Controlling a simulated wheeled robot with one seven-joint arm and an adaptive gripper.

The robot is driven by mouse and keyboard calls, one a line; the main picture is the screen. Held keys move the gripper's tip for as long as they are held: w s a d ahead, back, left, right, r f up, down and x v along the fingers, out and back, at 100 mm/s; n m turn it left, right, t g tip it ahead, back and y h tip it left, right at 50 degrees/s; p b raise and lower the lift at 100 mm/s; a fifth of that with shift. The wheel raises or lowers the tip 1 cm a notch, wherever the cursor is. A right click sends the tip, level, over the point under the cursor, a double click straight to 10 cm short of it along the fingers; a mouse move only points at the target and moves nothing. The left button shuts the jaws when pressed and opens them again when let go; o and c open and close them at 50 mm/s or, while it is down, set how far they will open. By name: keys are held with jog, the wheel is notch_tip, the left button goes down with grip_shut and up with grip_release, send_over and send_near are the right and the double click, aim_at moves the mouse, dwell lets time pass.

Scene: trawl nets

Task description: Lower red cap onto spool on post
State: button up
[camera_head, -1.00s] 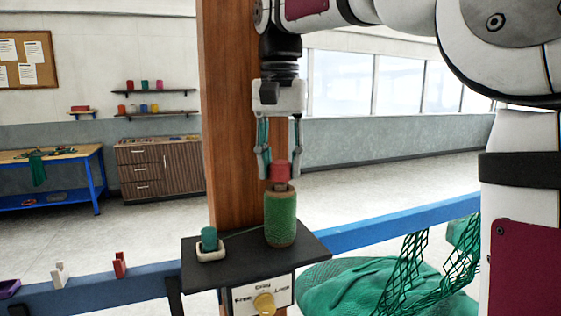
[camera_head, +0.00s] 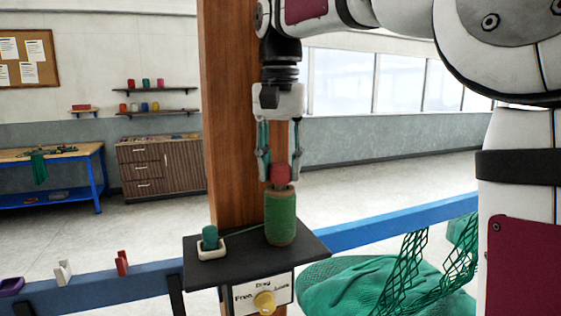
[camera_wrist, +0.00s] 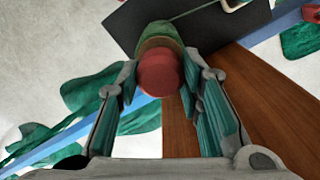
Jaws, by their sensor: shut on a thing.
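The red cap (camera_head: 280,174) is between the fingertips of my gripper (camera_head: 279,178), which is shut on it. The cap is just above the green spool (camera_head: 280,218), which stands upright on the black shelf (camera_head: 313,246). In the head view the cap's lower end is close to the spool's top; I cannot tell whether they touch. In the wrist view the red cap (camera_wrist: 160,73) covers much of the spool top, and the green spool (camera_wrist: 160,33) shows behind it. The post inside the spool is largely hidden.
A teal cap-like piece (camera_head: 210,237) sits in a white holder on the shelf's left, with green twine running to the spool. A wooden column (camera_head: 230,120) stands close behind my gripper. Green netting (camera_head: 370,285) hangs at right.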

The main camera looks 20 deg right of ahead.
jog(key=shift+f, duration=0.35)
jog(key=o, duration=1.1)
jog(key=shift+r, duration=3.7)
jog(key=shift+a, duration=0.1)
